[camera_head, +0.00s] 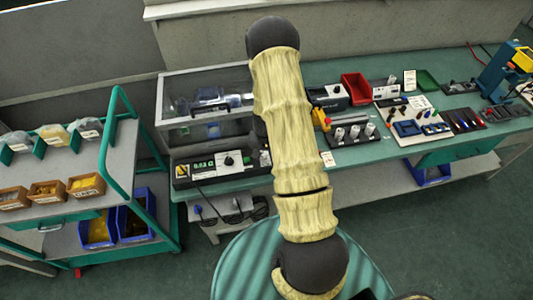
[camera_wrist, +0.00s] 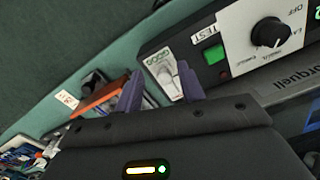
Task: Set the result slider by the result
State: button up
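My gripper (camera_wrist: 161,87) shows in the wrist view with two dark purple fingers spread apart and nothing seen held. Beyond the gap between them is a small pale plate with green lettering like "GOOD" and a grey raised piece, which looks like the result slider (camera_wrist: 163,70). Its lower end is hidden by my gripper, and I cannot tell its setting. Right of it is the black-and-white test box (camera_wrist: 228,52) with a "TEST" label, a green button and a black knob. In the head view the test box (camera_head: 216,167) has a small green display, too small to read surely. My gripper is hidden there behind my arm.
A clear-walled case (camera_head: 205,105) stands behind the test box on the green bench (camera_head: 355,153). Right along the bench are a red bin (camera_head: 357,88) and a tool board (camera_head: 412,122). A green-framed trolley (camera_head: 122,115) stands left. An orange-brown part (camera_wrist: 103,97) lies left of my fingers.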

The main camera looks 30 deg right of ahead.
aim_at(265, 157)
jog(key=shift+w+a, duration=0.1)
jog(key=shift+w, duration=0.15)
jog(key=shift+r, duration=0.3)
notch_tip(265, 157, up, 17)
jog(key=b, duration=0.3)
jog(key=shift+f, duration=0.1)
dwell(0.3)
jog(key=s+a+r+n+t, duration=0.1)
jog(key=s+a+r+n, duration=0.2)
jog(key=s+a, duration=0.3)
jog(key=s+a+r+n+t, duration=0.1)
jog(key=s+a+r+n, duration=0.2)
jog(key=s+a, duration=0.4)
jog(key=shift+s+n+t, duration=0.3)
jog(key=shift+n, duration=0.1)
jog(key=shift+d, duration=0.1)
